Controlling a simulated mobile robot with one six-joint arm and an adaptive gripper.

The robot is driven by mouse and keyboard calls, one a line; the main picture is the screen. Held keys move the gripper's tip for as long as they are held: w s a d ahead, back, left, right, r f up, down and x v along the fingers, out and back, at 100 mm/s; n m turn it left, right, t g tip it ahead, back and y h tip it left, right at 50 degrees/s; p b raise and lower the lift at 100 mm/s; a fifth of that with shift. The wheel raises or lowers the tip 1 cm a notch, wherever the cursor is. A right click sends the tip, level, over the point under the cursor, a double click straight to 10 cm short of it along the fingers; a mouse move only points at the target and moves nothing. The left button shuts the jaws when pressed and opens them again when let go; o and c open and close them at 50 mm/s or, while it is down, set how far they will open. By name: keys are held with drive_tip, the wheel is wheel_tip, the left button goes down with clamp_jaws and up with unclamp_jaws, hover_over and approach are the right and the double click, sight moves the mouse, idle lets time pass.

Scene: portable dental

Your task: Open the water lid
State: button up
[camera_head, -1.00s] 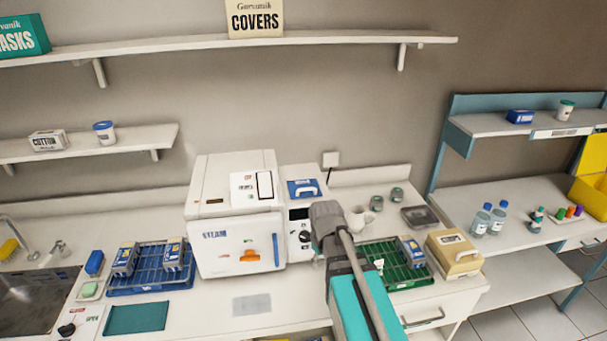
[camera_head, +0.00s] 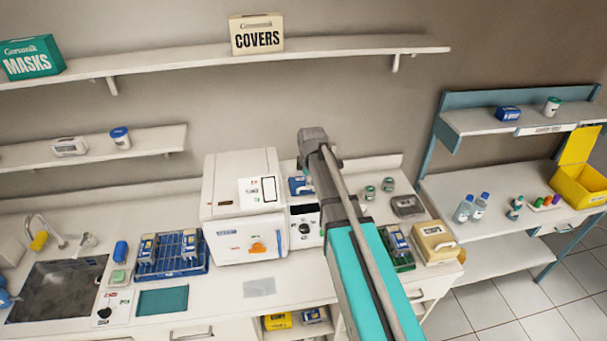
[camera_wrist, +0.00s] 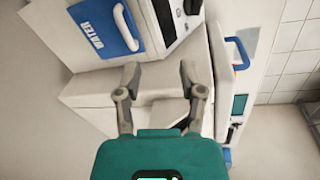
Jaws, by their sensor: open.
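The blue water lid (camera_wrist: 105,25) shows at the upper left of the wrist view, marked WATER, with a pale curved handle (camera_wrist: 126,27). It looks shut. In the head view the lid (camera_head: 297,187) is on top of the narrow white unit right of the steam machine, and my arm covers its right part. My gripper (camera_wrist: 160,75) is open and empty, with its fingers spread over pale surfaces below and right of the lid in the wrist picture. It does not touch the handle. In the head view my arm hides the fingers.
The white steam machine (camera_head: 243,238) stands directly left of the water unit. A blue rack (camera_head: 170,268) stands farther left, and a green rack (camera_head: 404,262) and beige box (camera_head: 435,242) are to the right. A long shelf (camera_head: 200,62) runs above.

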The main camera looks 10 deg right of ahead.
sight(305, 188)
drive_tip(key=w+r+n+p, duration=0.2)
drive_tip(key=w+r+p, duration=0.1)
drive_tip(key=w+r, duration=0.1)
drive_tip(key=shift+r+n+p, duration=0.3)
drive_tip(key=shift+r+n, duration=0.1)
drive_tip(key=shift+r, duration=0.2)
drive_tip(key=shift+a+f, duration=0.1)
drive_tip(key=shift+f, duration=0.1)
drive_tip(key=f+b, duration=0.4)
drive_tip(key=w+f+b, duration=0.1)
drive_tip(key=f+b, duration=0.3)
drive_tip(key=b, duration=0.1)
drive_tip(key=w+f+b, duration=0.1)
drive_tip(key=f+b, duration=0.3)
drive_tip(key=f, duration=0.1)
drive_tip(key=shift+w+f+b, duration=0.1)
drive_tip(key=shift+w+b, duration=0.15)
drive_tip(key=shift+b, duration=0.05)
idle(0.4)
